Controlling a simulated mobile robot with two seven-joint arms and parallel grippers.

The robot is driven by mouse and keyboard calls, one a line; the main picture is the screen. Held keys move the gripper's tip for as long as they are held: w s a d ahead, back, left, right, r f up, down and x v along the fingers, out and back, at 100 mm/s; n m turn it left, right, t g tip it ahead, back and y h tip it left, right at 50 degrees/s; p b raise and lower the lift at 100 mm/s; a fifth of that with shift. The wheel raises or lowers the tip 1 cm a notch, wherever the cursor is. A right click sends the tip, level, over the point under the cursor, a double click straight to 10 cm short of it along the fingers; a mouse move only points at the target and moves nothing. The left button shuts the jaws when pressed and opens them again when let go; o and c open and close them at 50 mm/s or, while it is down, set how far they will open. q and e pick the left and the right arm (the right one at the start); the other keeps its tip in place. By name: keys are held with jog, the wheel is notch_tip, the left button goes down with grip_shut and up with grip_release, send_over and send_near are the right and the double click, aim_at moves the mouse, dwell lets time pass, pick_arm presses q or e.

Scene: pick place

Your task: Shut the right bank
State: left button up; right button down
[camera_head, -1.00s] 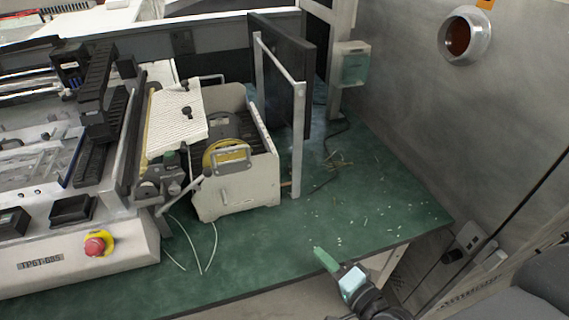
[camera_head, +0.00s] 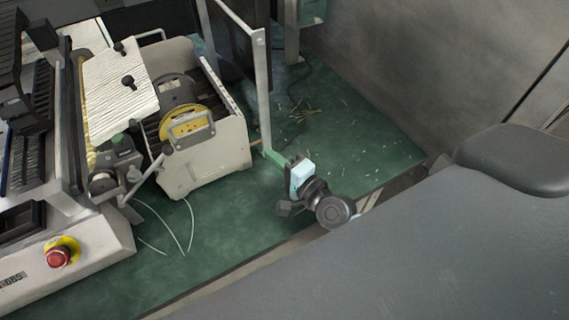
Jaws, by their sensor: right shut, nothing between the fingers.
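To the right of the machine stands a cream box-shaped unit (camera_head: 215,158) with a yellow-rimmed reel (camera_head: 188,123), a handle and a ribbed white cover (camera_head: 121,80); I cannot tell if this is the right bank. Behind it a dark upright panel (camera_head: 236,45) stands beside a pale metal frame with a post (camera_head: 263,95). My right gripper (camera_head: 273,157) is shut, with green fingertips at the foot of the post, just right of the unit; I cannot tell if they touch. My left gripper is out of view.
The green tabletop (camera_head: 345,140) is mostly clear right of the post, with scattered small scraps and a dark cable. Thin white wires (camera_head: 165,232) lie in front of the unit. A red stop button (camera_head: 58,257) is on the machine at left. A grey wall (camera_head: 400,70) bounds the right.

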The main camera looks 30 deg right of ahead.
jog(key=shift+x, duration=2.3)
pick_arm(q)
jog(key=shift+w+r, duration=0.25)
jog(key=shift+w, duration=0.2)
